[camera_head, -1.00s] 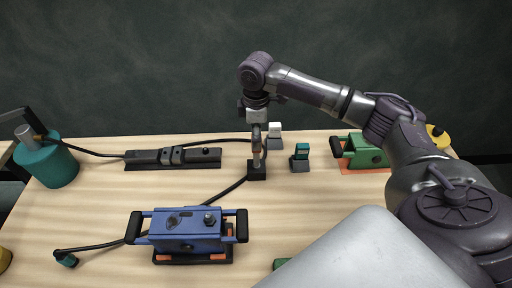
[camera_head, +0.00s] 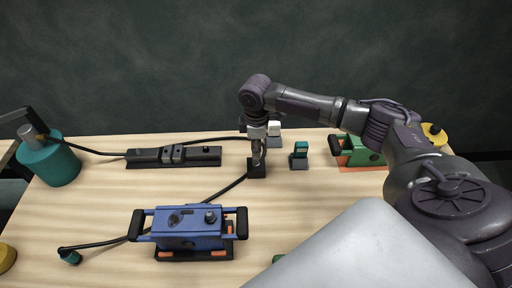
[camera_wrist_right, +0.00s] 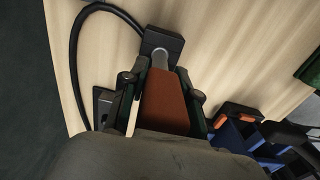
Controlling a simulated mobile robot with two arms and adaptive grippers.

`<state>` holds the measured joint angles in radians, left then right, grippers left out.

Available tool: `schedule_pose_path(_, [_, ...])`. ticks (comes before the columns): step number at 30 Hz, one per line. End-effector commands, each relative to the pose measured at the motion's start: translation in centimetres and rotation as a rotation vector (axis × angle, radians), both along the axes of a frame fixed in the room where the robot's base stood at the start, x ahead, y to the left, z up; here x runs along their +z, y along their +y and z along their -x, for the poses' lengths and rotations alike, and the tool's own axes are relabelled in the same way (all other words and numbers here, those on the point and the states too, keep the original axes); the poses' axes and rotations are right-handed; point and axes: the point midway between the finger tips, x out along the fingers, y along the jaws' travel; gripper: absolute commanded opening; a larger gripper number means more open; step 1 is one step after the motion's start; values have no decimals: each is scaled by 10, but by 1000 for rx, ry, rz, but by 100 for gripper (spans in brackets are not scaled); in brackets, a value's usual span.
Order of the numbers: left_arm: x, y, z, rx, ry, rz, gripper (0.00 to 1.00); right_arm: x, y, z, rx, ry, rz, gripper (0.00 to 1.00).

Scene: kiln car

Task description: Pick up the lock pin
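The lock pin seems to be the red-brown grip (camera_wrist_right: 165,102) with a grey metal shaft in the right wrist view. It stands upright in a small black block (camera_wrist_right: 162,42), which also shows on the table in the head view (camera_head: 257,172). My right gripper (camera_head: 258,152) points down over this block. In the right wrist view its fingers (camera_wrist_right: 161,80) lie on both sides of the grip. A narrow gap shows on the left side, so the gripper looks open around it. In the head view the fingers mostly hide the pin. My left gripper is not in view.
A teal and grey piece (camera_head: 299,153) and a white-topped block (camera_head: 274,131) stand close to the gripper. A green unit (camera_head: 360,152) is at right, a black rail (camera_head: 150,158) at left. A blue device (camera_head: 190,230) sits in front. A black cable runs near the pin's block.

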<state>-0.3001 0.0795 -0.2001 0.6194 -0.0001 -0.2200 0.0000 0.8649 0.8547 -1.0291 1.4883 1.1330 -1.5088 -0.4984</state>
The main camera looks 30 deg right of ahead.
Motion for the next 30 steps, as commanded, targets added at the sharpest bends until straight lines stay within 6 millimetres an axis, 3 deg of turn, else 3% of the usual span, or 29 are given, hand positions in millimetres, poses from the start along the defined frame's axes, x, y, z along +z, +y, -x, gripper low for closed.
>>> schedule_pose_path(1, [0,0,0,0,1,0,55,0,0,0,0,0,0,14])
schedule_pose_path(4, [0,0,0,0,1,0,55,0,0,0,0,0,0,0])
schedule_pose_path(16, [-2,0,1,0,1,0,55,5,0,-1,0,-2,-1,0])
schedule_pose_path(24, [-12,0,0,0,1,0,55,39,0,-2,0,-6,-1,0])
schedule_pose_path(30, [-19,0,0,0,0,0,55,61,-27,27,-4,-2,2,0])
